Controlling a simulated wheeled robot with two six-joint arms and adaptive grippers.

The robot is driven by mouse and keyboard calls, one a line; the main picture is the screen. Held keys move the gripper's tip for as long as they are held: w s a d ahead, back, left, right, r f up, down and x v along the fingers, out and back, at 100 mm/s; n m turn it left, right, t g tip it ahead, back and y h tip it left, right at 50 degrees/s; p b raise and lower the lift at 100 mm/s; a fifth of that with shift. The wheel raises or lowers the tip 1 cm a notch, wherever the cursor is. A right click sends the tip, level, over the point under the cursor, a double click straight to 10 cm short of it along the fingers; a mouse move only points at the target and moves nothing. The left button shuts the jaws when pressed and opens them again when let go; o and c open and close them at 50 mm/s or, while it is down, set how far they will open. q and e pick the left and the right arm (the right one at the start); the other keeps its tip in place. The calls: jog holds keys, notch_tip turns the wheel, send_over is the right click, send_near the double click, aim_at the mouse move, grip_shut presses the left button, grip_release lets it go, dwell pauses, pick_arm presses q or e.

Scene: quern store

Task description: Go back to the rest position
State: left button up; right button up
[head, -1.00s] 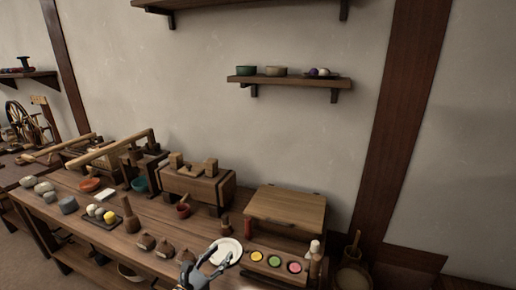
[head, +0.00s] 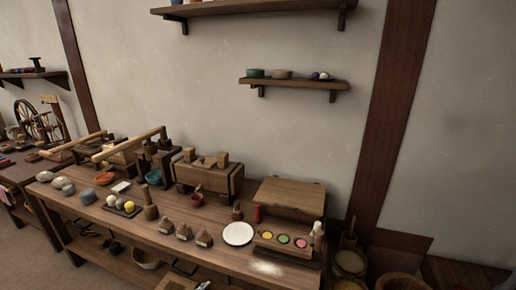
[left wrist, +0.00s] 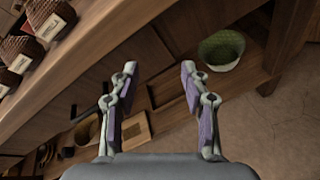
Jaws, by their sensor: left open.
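My left gripper (left wrist: 159,68) is open and empty in the left wrist view, its two fingers wide apart. It points down past the front of the workbench (left wrist: 100,35), apart from everything around it. In the head view only a small bit of it shows at the bottom edge, in front of the bench (head: 215,262). A white plate (head: 238,233) lies on the bench top, with a pale powdery patch (head: 266,268) near the front edge. My right gripper is in neither view.
A tray with yellow, green and pink rounds (head: 284,240) sits right of the plate. Several brown sacks (head: 184,232) stand to its left. A woven basket (left wrist: 222,48) and a wooden box (left wrist: 135,130) are low under the bench. Open floor (left wrist: 275,130) shows at right.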

pick_arm(q)
jog(key=s+a+f+m+g+y+p, duration=0.25)
jog(key=s+f+m, duration=0.25)
jog(key=s+f, duration=0.3)
jog(key=s+a+f+m+g+y+p, duration=0.1)
jog(key=s+a+f+m+g, duration=0.25)
jog(key=s+f, duration=0.45)
jog(key=s+a+f+m+g+y+p, duration=0.1)
jog(key=s+a+f+m, duration=0.1)
jog(key=s+m, duration=0.3)
jog(key=s+a+f+m+g+y+p, duration=0.1)
jog(key=s+f+m, duration=0.3)
jog(key=s, duration=1)
jog(key=s+a+f+m+g+y+p, duration=0.1)
jog(key=s+a+f+m+g+p, duration=0.1)
jog(key=s+m, duration=0.6)
jog(key=shift+s+a+f+g, duration=0.3)
jog(key=shift+s+f+g, duration=0.35)
jog(key=shift+s, duration=0.4)
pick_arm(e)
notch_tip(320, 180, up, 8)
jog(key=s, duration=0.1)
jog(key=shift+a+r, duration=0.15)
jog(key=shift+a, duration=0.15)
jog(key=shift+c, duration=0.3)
